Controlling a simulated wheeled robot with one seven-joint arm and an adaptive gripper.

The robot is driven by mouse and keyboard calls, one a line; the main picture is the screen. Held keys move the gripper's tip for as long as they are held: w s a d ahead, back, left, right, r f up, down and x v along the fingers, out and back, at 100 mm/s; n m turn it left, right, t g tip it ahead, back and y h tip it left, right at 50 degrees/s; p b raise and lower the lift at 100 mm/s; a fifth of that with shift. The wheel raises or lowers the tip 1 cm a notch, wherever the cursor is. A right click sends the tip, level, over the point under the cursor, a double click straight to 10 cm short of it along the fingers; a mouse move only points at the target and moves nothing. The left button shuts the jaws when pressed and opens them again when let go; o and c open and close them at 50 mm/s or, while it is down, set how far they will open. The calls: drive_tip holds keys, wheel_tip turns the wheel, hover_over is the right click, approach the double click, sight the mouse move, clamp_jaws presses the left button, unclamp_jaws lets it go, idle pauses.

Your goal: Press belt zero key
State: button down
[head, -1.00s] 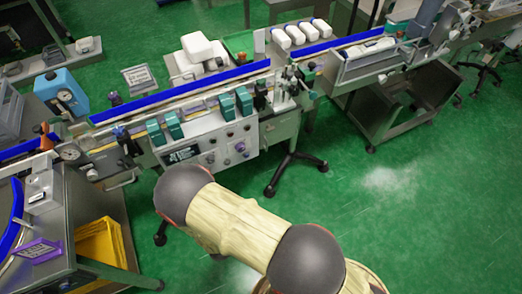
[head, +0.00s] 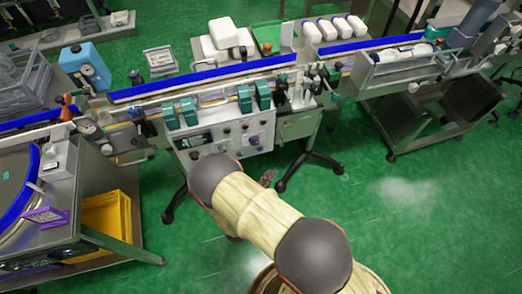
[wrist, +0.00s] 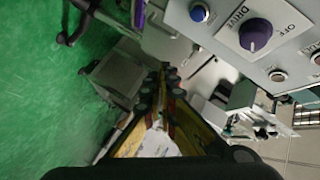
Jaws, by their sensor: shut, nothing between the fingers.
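The control panel (head: 232,136) is a pale box front under the conveyor, with a dark display (head: 193,141), small buttons and a purple knob (head: 254,140). I cannot tell which key is the belt zero key. My gripper (wrist: 166,80) is shut and empty, left of and below the panel in the picture, apart from it. My arm hides it in the head view.
The blue-edged conveyor (head: 205,78) runs above the panel, with teal blocks (head: 189,111) along its front. A side table with a yellow bin (head: 106,214) stands at left. A grey cart (head: 433,108) stands at right. Green floor is open at lower right.

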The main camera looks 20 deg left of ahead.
sight(260, 149)
drive_tip(key=w+a+b, duration=0.2)
drive_tip(key=w+a, duration=0.2)
drive_tip(key=w, duration=0.3)
drive_tip(key=shift+w+a, duration=0.25)
drive_tip(key=shift+a, duration=0.1)
drive_tip(key=shift+w+a, duration=0.1)
drive_tip(key=shift+w, duration=0.05)
idle(1.5)
drive_tip(key=shift+w+a, duration=0.1)
drive_tip(key=shift+w, duration=0.05)
drive_tip(key=shift+w+a+b, duration=0.25)
drive_tip(key=shift+w+b, duration=0.15)
drive_tip(key=shift+b, duration=0.05)
idle(0.7)
idle(0.3)
drive_tip(key=shift+s+d, duration=0.45)
drive_tip(key=shift+s, duration=0.3)
